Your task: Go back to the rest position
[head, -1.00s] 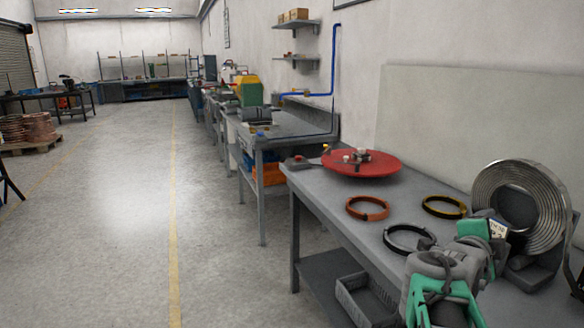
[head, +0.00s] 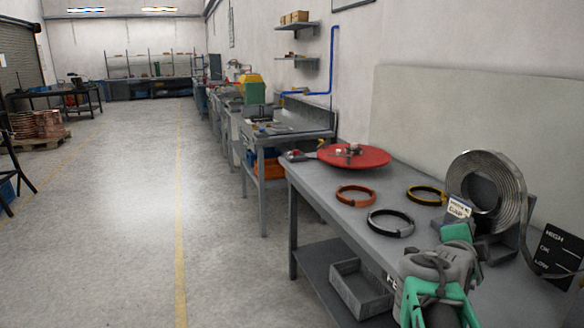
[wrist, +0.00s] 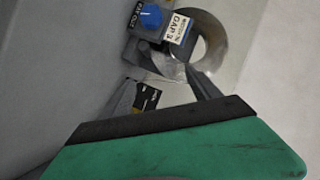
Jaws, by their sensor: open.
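My gripper shows at the lower right of the head view, over the near part of the grey workbench (head: 330,215); its fingertips are hard to make out there. In the wrist view my gripper (wrist: 165,92) has its dark fingers apart with nothing held between them. Its wide green part fills the bottom of that view. A coil of metal strip (head: 487,190) on a stand is behind my arm. A labelled block with a blue knob (wrist: 151,15) is beyond the fingers in the wrist view.
On the bench lie an orange ring (head: 355,195), a black ring (head: 390,223), a yellow-and-black ring (head: 427,196) and a red disc (head: 372,157). A black sign (head: 560,255) stands at the right. A grey bin (head: 360,290) is below. The floor (head: 110,220) to the left is clear.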

